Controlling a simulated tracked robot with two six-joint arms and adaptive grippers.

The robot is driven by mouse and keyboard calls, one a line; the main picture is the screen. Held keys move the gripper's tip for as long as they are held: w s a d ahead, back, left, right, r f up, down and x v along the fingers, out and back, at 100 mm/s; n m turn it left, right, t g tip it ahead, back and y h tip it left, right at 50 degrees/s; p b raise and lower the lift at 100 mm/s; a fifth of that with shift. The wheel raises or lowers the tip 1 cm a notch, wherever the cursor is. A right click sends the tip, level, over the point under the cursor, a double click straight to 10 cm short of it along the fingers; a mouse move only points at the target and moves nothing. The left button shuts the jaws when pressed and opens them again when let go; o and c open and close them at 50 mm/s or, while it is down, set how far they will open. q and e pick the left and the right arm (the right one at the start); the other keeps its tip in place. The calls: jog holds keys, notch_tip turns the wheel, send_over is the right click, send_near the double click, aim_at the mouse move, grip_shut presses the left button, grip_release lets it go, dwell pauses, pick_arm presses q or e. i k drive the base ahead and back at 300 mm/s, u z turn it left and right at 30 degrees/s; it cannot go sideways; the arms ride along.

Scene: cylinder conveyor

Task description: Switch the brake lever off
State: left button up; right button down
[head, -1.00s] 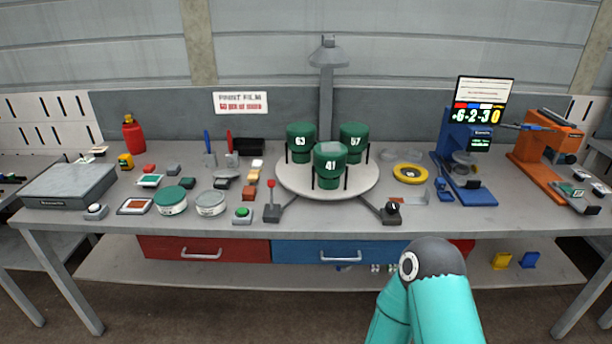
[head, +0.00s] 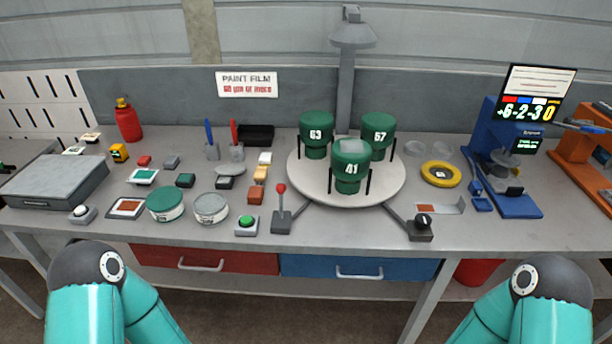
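The brake lever is most likely the grey lever with a red ball knob (head: 281,189), on a small dark base (head: 281,222) at the front edge of the bench. Its stick stands about upright. It is just left of the round white turntable (head: 300,180), which carries green cylinders numbered 63, 41 (head: 350,180) and 57. Teal links of both my arms show at the bottom left and bottom right, below the bench edge. Neither gripper is in view, and nothing of mine touches the lever.
A green push button (head: 246,223) sits left of the lever, and a black knob box (head: 420,226) sits right. Round tins (head: 211,206), small blocks and pads crowd the left side. A blue gauge stand (head: 510,185) is at right. A lamp post (head: 346,80) rises behind the turntable.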

aim_at(280, 189)
jog(key=u, duration=0.2)
jog(key=i, duration=0.8)
jog(key=u, duration=0.8)
